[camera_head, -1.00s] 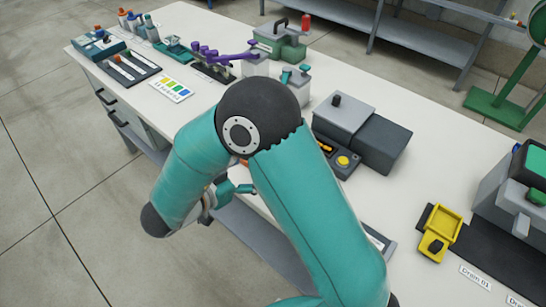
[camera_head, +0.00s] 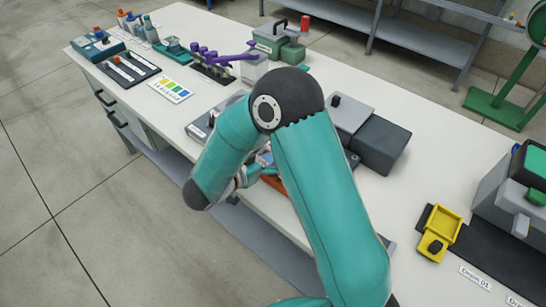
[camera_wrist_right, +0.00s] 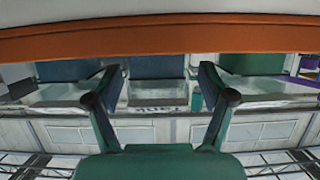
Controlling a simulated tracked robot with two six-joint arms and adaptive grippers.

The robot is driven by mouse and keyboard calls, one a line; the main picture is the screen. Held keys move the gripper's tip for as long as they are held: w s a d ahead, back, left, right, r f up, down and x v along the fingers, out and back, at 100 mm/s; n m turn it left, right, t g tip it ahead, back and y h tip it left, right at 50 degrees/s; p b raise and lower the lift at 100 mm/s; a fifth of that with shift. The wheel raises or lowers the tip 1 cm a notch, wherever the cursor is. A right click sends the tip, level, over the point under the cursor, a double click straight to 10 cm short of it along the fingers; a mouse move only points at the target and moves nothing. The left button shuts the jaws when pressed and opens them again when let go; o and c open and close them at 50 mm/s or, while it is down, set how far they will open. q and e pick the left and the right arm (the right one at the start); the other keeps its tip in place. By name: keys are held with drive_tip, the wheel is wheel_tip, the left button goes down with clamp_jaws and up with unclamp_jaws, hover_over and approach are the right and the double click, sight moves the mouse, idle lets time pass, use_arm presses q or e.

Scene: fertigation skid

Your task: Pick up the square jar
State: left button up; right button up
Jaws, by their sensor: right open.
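I cannot pick out the square jar for certain. In the wrist view, several pale boxy shapes with dark teal parts above them stand in a row, one of them (camera_wrist_right: 158,92) between my fingers and apart from them. My right gripper (camera_wrist_right: 158,78) is open, its two fingers spread left and right with nothing held. In the head view, my right gripper (camera_head: 256,176) is low at the bench's front edge, partly hidden by my forearm. An orange edge (camera_wrist_right: 160,38) crosses the top of the wrist view. My left gripper is not in view.
The white bench (camera_head: 440,135) holds a grey box (camera_head: 382,145), a purple-handled manifold (camera_head: 215,60), a coloured chart (camera_head: 170,89) and a yellow holder (camera_head: 440,228). A green-grey case (camera_head: 280,38) stands at the back. The bench's right middle is clear.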

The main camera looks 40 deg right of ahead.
clamp_jaws()
idle(0.3)
drive_tip(key=shift+r, duration=0.1)
